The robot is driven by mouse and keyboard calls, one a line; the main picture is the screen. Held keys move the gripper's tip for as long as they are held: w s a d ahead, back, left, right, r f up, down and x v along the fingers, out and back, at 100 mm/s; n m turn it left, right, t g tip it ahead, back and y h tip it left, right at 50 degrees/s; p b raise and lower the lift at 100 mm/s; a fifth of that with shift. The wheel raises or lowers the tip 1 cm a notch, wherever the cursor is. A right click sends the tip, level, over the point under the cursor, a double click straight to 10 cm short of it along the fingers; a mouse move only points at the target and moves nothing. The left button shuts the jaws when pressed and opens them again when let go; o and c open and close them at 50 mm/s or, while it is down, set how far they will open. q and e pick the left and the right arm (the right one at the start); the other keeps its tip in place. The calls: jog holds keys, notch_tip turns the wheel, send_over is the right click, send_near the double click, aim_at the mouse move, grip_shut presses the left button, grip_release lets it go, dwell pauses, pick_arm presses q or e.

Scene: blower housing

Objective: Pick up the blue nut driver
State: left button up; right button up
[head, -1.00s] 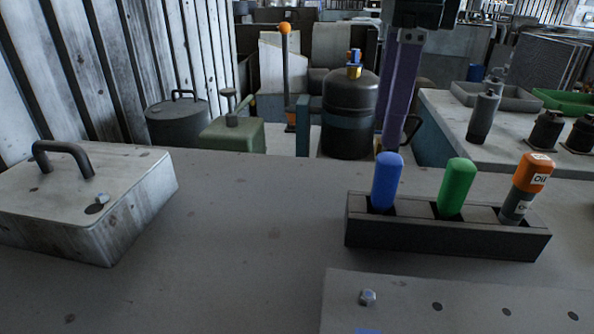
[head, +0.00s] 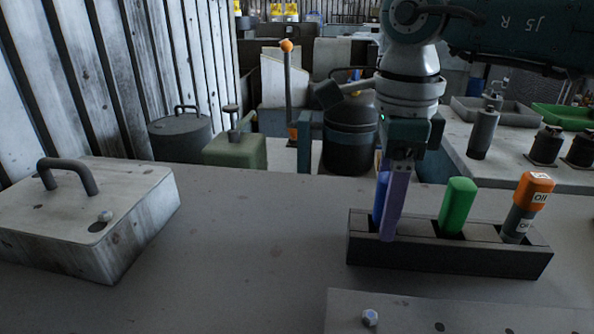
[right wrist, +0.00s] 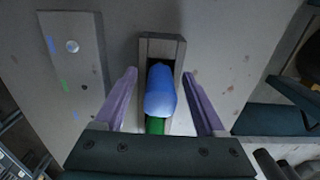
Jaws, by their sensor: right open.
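The blue nut driver (head: 379,197) stands upright in the left slot of a dark rack (head: 450,257). In the head view it is partly hidden behind a finger of my right gripper (head: 393,205). In the right wrist view the blue handle (right wrist: 160,92) lies between the two open purple fingers (right wrist: 165,95), with a gap on each side. The green driver (head: 458,206) stands in the middle slot and shows below the blue one in the right wrist view (right wrist: 155,125). My left gripper is not in view.
An orange-capped oil bottle (head: 526,205) stands in the rack's right slot. A plate with holes and a bolt (head: 370,317) lies in front. A metal box with a handle (head: 110,220) sits at the left. The table's middle is clear.

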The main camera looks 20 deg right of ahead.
grip_shut()
dwell(0.4)
